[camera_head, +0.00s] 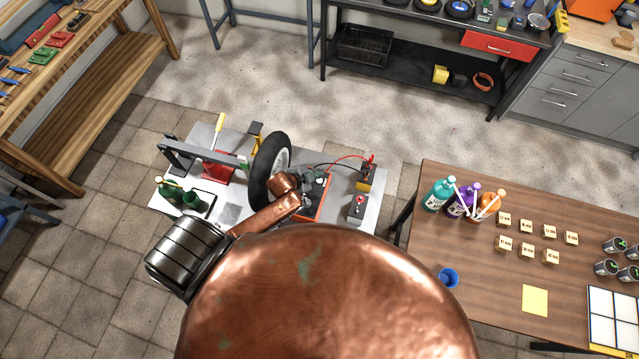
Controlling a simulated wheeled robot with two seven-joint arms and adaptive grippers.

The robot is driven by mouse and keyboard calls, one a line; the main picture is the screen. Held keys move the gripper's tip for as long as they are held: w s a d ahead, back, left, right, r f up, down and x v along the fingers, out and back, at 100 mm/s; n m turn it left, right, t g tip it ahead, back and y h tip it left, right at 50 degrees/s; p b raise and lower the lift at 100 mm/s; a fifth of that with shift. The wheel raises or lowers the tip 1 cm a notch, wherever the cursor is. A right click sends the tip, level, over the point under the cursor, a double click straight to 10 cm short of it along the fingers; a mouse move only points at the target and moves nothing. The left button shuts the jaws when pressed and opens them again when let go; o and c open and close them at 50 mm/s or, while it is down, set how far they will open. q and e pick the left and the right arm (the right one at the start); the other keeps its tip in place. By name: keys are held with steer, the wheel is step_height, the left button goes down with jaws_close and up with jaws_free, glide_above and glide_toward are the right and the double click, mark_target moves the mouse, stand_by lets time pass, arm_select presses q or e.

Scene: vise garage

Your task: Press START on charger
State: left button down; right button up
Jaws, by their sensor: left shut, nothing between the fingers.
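The charger (322,198) is a dark box with an orange-red edge on the light grey bench, right of a black tyre. Cables run from its area to a small yellow and black battery (367,178). My left gripper (314,178) is at the end of the copper arm, over the charger's upper part. It is shut and holds nothing. It hides part of the charger's face, and I cannot make out the START button or tell whether the fingers touch the box. My right gripper is not in view.
The tyre (265,172) stands close left of the gripper. A small grey box with a red knob (357,208) sits right of the charger. A wooden table (430,230) with bottles and small blocks stands at the right. The floor behind the bench is clear.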

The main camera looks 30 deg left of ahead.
mark_target(318, 182)
arm_select(q)
step_height(318, 182, down, 3)
steer(key=shift+b, duration=0.6)
steer(key=shift+f, duration=0.1)
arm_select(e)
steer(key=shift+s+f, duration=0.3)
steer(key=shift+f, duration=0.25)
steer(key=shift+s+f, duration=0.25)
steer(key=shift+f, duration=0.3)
arm_select(q)
steer(key=shift+f, duration=0.4)
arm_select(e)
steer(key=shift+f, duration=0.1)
arm_select(q)
steer(key=shift+f+b, duration=0.3)
steer(key=shift+f, duration=0.15)
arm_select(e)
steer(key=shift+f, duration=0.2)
arm_select(q)
steer(key=shift+r, duration=0.1)
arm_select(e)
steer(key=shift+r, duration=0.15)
arm_select(q)
steer(key=shift+r+p, duration=0.75)
steer(key=shift+p, duration=0.25)
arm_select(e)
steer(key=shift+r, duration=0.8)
